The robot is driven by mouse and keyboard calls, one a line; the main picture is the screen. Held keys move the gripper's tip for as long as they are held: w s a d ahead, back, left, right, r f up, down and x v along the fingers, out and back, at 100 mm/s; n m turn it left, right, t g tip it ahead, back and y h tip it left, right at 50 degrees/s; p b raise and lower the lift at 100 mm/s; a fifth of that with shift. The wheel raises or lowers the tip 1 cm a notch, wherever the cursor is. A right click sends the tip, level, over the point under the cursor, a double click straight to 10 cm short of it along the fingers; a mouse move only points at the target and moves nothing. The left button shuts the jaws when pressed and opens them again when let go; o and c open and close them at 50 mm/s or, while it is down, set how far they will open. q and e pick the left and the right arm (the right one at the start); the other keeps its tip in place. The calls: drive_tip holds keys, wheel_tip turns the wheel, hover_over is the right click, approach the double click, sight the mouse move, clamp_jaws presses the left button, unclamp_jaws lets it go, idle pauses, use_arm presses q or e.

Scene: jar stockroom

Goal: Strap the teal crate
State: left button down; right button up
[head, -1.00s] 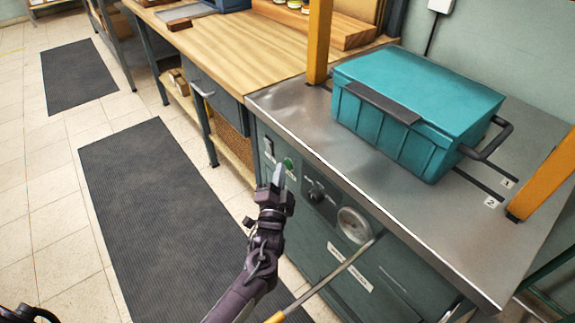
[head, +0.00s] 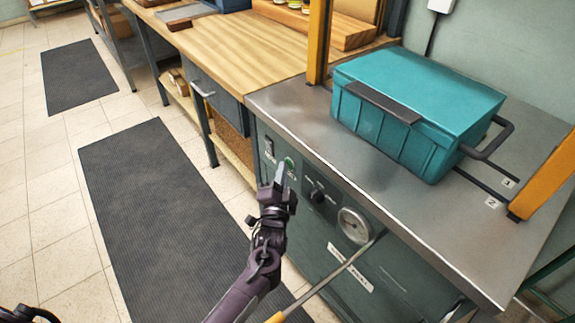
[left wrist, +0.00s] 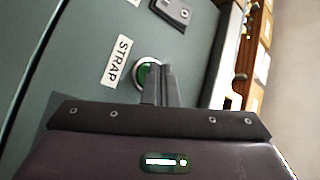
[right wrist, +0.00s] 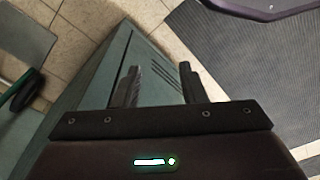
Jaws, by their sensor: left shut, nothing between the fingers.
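The teal crate (head: 410,100) sits closed on the steel top (head: 290,103) of the strapping machine, between the yellow posts. It has a dark front latch and a dark handle at its right end. Two dark lines run from under it to labels 1 and 2. The green button (head: 289,162) is on the machine's front panel; it also shows beside the STRAP label in the left wrist view (left wrist: 143,76). My left gripper (head: 281,172) is shut and empty, its tips at the button and partly covering it. I cannot tell whether they touch. My right gripper (right wrist: 158,82) is open and empty.
A switch (head: 269,147), a knob (head: 316,192) and a round gauge (head: 354,225) are on the panel. A metal rod with an orange handle (head: 275,318) crosses in front. A wooden bench (head: 215,50) stands at the back left. Dark mats (head: 165,210) lie on the tiled floor.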

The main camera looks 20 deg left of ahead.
use_arm(q)
drive_tip(key=shift+s, duration=0.1)
drive_tip(key=shift+s+a+p, duration=0.5)
drive_tip(key=shift+s+p, duration=0.05)
drive_tip(key=shift+p, duration=0.05)
